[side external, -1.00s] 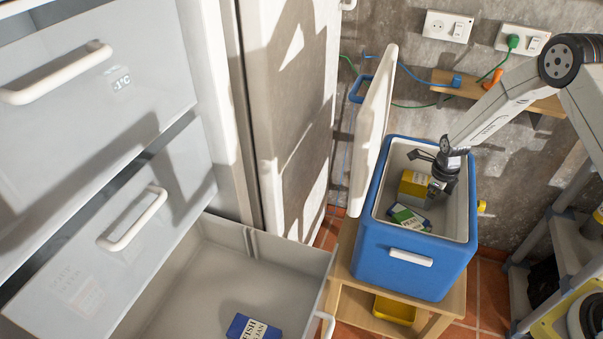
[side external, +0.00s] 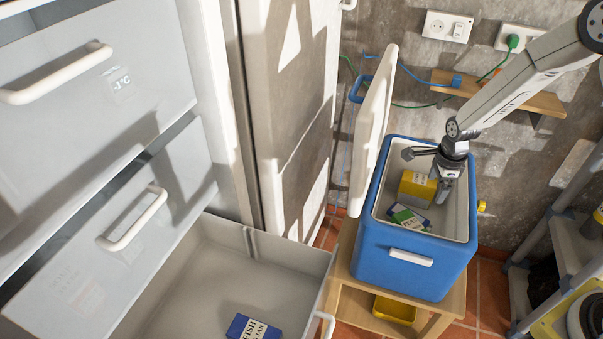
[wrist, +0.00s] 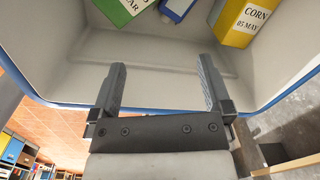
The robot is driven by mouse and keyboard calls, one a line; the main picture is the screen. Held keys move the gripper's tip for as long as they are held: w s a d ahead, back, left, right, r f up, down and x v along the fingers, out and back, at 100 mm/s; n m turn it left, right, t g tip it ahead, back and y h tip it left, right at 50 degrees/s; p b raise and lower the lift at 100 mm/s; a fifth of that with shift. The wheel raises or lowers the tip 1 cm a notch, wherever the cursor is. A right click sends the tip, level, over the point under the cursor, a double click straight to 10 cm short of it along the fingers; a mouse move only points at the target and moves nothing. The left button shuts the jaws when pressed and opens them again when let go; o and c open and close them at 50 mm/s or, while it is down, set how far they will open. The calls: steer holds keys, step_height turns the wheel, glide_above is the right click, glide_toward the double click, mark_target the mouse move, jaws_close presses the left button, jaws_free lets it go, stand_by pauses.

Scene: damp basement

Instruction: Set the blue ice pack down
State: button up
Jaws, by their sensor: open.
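A blue piece with a white label, which may be the ice pack, lies in the blue cooler (side external: 375,262); the wrist view shows part of this blue piece (wrist: 178,8) at the top edge. It lies between a green box (wrist: 118,8) and a yellow box (wrist: 246,22) labelled CORN. In the side view the green box (side external: 403,216) and yellow box (side external: 414,187) show inside the cooler. My gripper (side external: 425,177) is in the cooler's mouth near the yellow box. In the wrist view my gripper (wrist: 162,63) is open with nothing between its fingers.
The cooler's white lid (side external: 373,130) stands open at its left. The cooler rests on a wooden stand (side external: 343,270). An open freezer drawer (side external: 190,275) at left holds a blue FISH box (side external: 245,329). A grey shelf rack (side external: 568,235) stands at right.

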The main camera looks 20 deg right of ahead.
steer(key=s+a+r+n+t, duration=0.1)
steer(key=s+a+r+n, duration=0.3)
steer(key=n, duration=0.7)
steer(key=s+a+r+n, duration=0.4)
steer(key=s+r+n, duration=0.5)
steer(key=s+n, duration=0.2)
steer(key=shift+s+a+n+t, duration=0.15)
steer(key=shift+a+n+t, duration=0.2)
steer(key=shift+n, duration=0.35)
steer(key=shift+d+r, duration=0.1)
